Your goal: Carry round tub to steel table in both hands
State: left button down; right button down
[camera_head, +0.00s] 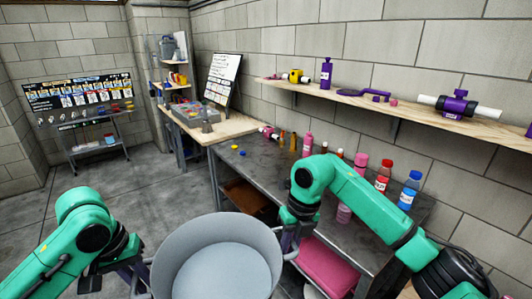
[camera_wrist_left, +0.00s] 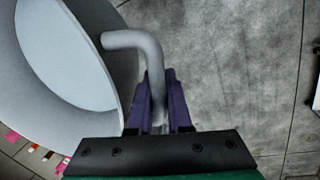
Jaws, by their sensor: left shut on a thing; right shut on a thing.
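The round tub (camera_head: 217,268) is grey, wide and empty, at the bottom middle of the head view. In the left wrist view the tub (camera_wrist_left: 75,45) fills the upper left, with a bent grey handle (camera_wrist_left: 138,40) on its side. My left gripper (camera_head: 136,268) is at the tub's left side. In the left wrist view its purple fingers (camera_wrist_left: 158,98) are shut on that handle. My right gripper (camera_head: 288,243) is at the tub's right side, shut on the handle there, partly hidden by my arm. The steel table (camera_head: 262,162) stands beyond the tub, along the right wall.
Bottles and small parts stand on the steel table, including a red bottle (camera_head: 383,177) and a blue one (camera_head: 409,190). A pink bin (camera_head: 325,268) sits below. A wooden shelf (camera_head: 400,107) runs above. Open concrete floor (camera_head: 165,190) lies to the left.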

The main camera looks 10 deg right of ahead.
aim_at(286, 177)
jog(key=i+u, duration=0.25)
jog(key=i, duration=1.4)
jog(key=i+z, duration=0.25)
jog(key=z, duration=0.2)
jog(key=i+j+z, duration=0.15)
jog(key=z, duration=0.3)
jog(key=i+j+z, duration=0.25)
jog(key=z, duration=0.2)
jog(key=i+z, duration=0.65)
